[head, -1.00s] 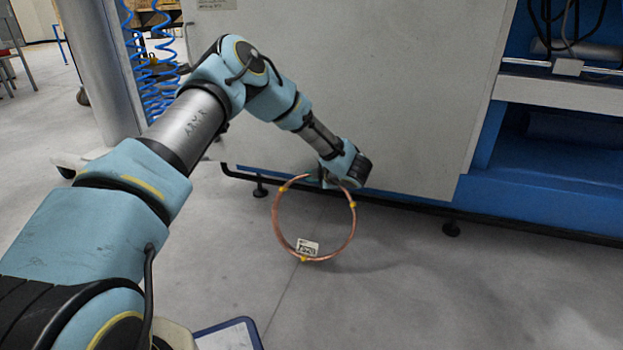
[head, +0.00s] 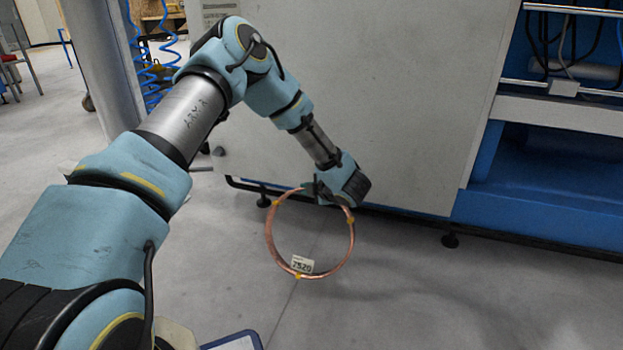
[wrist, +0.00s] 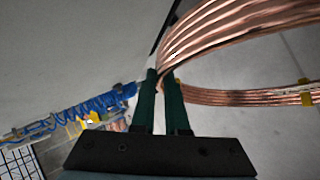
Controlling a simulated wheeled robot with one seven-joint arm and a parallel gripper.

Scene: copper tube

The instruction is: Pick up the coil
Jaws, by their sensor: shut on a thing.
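The copper coil (head: 269,247) is a ring of several tube turns with yellow ties and a white label at its lower part. It hangs upright below my gripper (head: 312,190) in the head view. In the wrist view the coil (wrist: 235,28) runs from the fingertips to the upper right. My gripper (wrist: 161,78) is shut on the coil's rim, with its two dark green fingers close together. The exact contact at the fingertips is partly hidden in both views.
A large grey cabinet (head: 370,90) stands just behind the coil. A blue machine frame (head: 550,195) is at the right, with small dark feet under it. The grey floor (head: 400,310) in front is clear. A blue-edged panel (head: 235,342) shows at the bottom.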

